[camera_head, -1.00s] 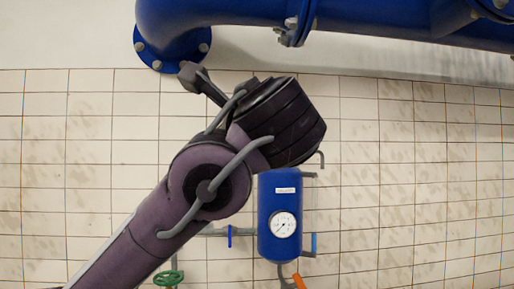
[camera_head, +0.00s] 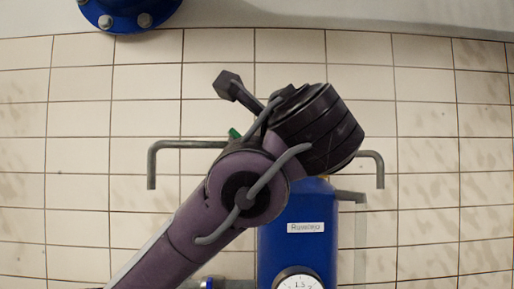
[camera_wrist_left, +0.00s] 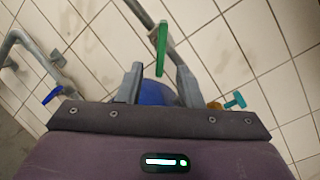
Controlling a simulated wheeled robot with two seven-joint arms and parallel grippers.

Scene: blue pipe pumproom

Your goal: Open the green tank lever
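The green lever (camera_wrist_left: 162,47) shows in the left wrist view as a narrow upright bar beside a grey pipe, just beyond my left gripper's fingertips. In the head view only a small green bit (camera_head: 234,133) shows above my arm; the rest is hidden. My left gripper (camera_wrist_left: 158,70) has its two fingers apart with nothing held. The lever lies ahead of the gap, and I cannot tell whether it touches a finger. The blue tank (camera_head: 290,237) stands on the wall, partly behind my left arm in the head view. My right gripper is in neither view.
Grey bent pipes (camera_head: 184,145) stick out either side of the tank top. A white gauge (camera_head: 298,281) is on the tank. A blue lever (camera_wrist_left: 52,95) and a teal lever (camera_wrist_left: 236,99) flank my gripper in the wrist view. A blue flange (camera_head: 130,14) is overhead.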

